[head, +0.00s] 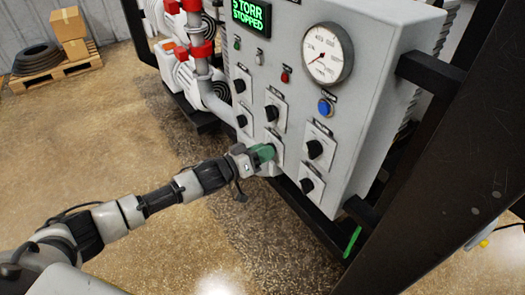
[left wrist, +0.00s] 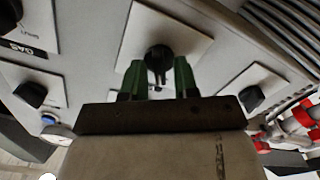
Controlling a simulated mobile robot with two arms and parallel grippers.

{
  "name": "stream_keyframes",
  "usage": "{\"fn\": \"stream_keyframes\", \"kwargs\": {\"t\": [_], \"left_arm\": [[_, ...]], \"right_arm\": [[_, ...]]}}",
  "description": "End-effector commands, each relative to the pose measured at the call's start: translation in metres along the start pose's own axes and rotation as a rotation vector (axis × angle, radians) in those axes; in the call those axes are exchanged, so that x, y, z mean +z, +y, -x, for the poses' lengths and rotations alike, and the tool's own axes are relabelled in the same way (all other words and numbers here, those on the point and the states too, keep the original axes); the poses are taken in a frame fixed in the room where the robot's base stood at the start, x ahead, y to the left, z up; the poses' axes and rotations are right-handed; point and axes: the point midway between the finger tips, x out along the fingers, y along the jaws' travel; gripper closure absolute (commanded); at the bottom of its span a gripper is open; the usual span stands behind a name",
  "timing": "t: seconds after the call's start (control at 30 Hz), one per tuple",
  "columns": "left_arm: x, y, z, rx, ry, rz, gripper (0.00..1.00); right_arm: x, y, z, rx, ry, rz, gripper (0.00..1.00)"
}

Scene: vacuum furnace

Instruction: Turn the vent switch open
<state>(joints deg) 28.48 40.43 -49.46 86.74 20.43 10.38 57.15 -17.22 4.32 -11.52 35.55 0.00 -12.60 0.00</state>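My left gripper (head: 268,151) has its green fingers at a black rotary switch low in the middle of the grey control panel (head: 375,60). In the left wrist view the two green fingers (left wrist: 159,78) stand apart, one on each side of the black switch knob (left wrist: 158,55) on its pale plate. The gripper is open; I cannot tell whether the fingers touch the knob. In the head view the gripper hides this knob, and its label cannot be read, so I cannot confirm that it is the vent switch. My right gripper is not in view.
Other black knobs surround it, including one above (head: 271,113) and one to the right (head: 315,149). A blue button (head: 325,107), a round gauge (head: 327,53) and a green display (head: 251,15) sit higher. A dark frame post (head: 440,170) stands right.

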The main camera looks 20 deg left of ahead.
Motion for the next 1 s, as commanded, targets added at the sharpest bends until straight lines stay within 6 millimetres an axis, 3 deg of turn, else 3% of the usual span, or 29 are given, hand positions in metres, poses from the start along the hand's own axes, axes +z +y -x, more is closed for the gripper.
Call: {"fn": "stream_keyframes", "kwargs": {"t": [0.03, 0.2, 0.63, 1.0], "left_arm": [[-0.0001, 0.0000, 0.0002, 0.000, 0.000, 0.000, 0.78], [-0.0001, 0.0000, 0.0003, 0.000, 0.000, 0.000, 1.00], [-0.0003, 0.0000, 0.0003, 0.000, 0.001, -0.067, 1.00], [-0.0003, 0.0011, 0.0001, 0.000, 0.003, -0.355, 1.00]], "right_arm": [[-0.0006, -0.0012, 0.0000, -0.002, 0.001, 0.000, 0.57], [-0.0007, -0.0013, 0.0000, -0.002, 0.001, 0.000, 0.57], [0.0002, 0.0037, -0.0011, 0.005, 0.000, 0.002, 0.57], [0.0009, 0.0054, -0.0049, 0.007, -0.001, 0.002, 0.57]]}}
